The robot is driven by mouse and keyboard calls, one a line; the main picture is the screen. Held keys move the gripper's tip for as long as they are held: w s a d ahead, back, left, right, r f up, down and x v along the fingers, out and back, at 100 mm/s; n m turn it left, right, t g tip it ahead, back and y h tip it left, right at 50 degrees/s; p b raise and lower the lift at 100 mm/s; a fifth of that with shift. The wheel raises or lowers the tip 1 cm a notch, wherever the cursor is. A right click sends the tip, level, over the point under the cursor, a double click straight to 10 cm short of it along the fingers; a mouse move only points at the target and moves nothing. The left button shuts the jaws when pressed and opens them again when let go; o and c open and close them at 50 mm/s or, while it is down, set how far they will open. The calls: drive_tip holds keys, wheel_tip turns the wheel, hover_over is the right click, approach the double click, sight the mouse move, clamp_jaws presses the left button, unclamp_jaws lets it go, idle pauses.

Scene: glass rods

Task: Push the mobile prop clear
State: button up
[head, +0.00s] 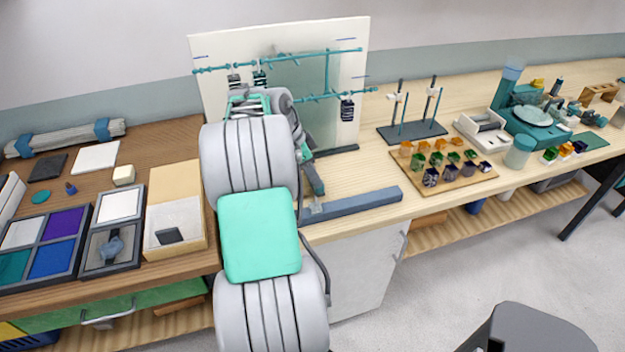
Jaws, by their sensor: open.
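A teal rod mobile (335,95) with small dark coiled pieces hangs in front of an upright white board (220,50) at the bench's back. A blue-grey bar (355,204) lies near the bench's front edge, with a dark slanted piece (314,178) by its left end. I cannot tell which of these is the prop. My gripper (262,98) is in front of the board, open, near the mobile's left half. My own arm hides part of it, and its fingertips are hard to make out. Whether it touches anything cannot be told.
A dark stand with two upright rods (412,132) and a wooden tray of coloured cubes (460,182) stand to the right. Open boxes (175,235) and bundled rods (65,138) lie on the brown bench at left. Bare bench top shows between bar and tray.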

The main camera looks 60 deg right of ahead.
drive_tip(key=x, duration=0.5)
drive_tip(key=shift+c, duration=0.2)
clamp_jaws()
idle(1.1)
